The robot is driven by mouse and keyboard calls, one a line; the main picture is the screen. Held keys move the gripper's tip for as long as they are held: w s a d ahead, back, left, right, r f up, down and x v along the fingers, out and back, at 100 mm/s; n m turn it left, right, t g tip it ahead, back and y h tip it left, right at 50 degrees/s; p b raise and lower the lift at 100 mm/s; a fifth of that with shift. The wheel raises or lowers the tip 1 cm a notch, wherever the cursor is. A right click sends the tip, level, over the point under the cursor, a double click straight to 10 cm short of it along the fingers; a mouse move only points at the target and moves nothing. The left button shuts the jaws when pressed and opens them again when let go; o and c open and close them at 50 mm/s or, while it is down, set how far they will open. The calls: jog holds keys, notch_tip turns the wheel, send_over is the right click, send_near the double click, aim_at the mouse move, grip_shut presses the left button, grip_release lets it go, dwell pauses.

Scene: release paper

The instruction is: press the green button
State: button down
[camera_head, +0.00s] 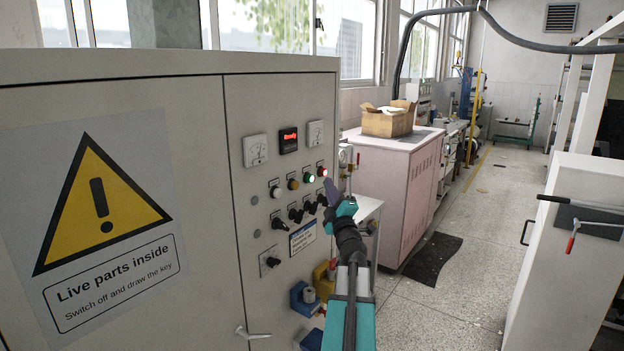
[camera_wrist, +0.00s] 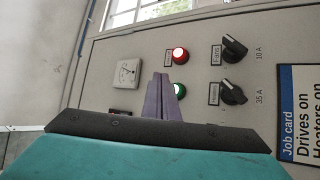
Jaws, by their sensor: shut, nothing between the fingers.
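In the wrist view the fingertips of my gripper (camera_wrist: 161,77) overlap the panel close to the green button. I cannot tell whether they touch it.
A red lit button (camera_head: 322,170) sits beside the green one, with an orange button (camera_head: 293,184) and a white button (camera_head: 275,191) to the left. Black rotary knobs (camera_head: 295,214) lie below. A pink cabinet (camera_head: 390,190) with a cardboard box (camera_head: 388,122) stands behind.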

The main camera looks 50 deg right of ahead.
jog(key=shift+s, duration=1)
